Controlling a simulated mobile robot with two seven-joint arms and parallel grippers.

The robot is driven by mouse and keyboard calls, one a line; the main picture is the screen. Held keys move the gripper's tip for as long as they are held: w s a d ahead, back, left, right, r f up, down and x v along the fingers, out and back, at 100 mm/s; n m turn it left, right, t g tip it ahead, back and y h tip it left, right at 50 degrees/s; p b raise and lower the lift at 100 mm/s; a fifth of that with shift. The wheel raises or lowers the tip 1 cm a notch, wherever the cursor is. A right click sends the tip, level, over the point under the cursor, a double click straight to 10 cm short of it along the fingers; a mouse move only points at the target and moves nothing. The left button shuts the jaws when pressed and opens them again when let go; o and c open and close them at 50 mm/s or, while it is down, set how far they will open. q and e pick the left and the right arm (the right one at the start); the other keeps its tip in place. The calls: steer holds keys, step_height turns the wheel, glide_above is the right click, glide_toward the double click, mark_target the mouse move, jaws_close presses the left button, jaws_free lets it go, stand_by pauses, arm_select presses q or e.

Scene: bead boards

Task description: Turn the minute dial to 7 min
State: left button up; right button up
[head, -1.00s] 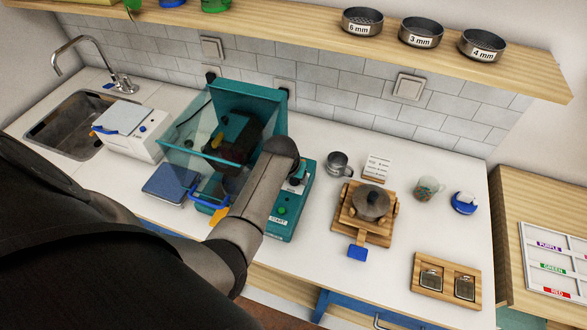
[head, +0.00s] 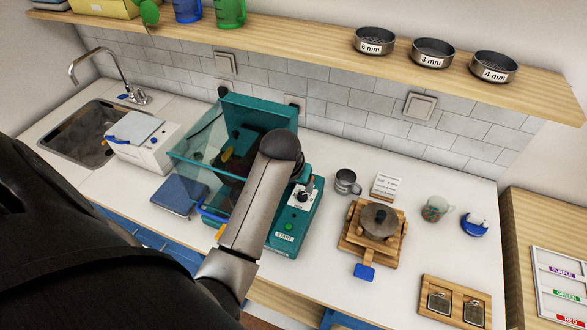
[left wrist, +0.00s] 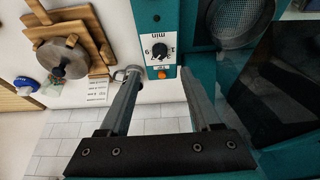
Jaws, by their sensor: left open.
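In the head view my wrist hides most of that gripper, close by the dial. No contact is visible. My right gripper is not in view.
A green button (head: 289,226) and a START label sit on the same panel. The machine's clear-sided lid (head: 205,150) stands beside my arm. A metal cup (head: 347,182) and a wooden press (head: 372,235) stand right of the machine. Counter front right of the machine is partly free.

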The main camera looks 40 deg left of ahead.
arm_select(q)
steer(key=shift+v, duration=2.9)
steer(key=shift+s+d+f, duration=0.1)
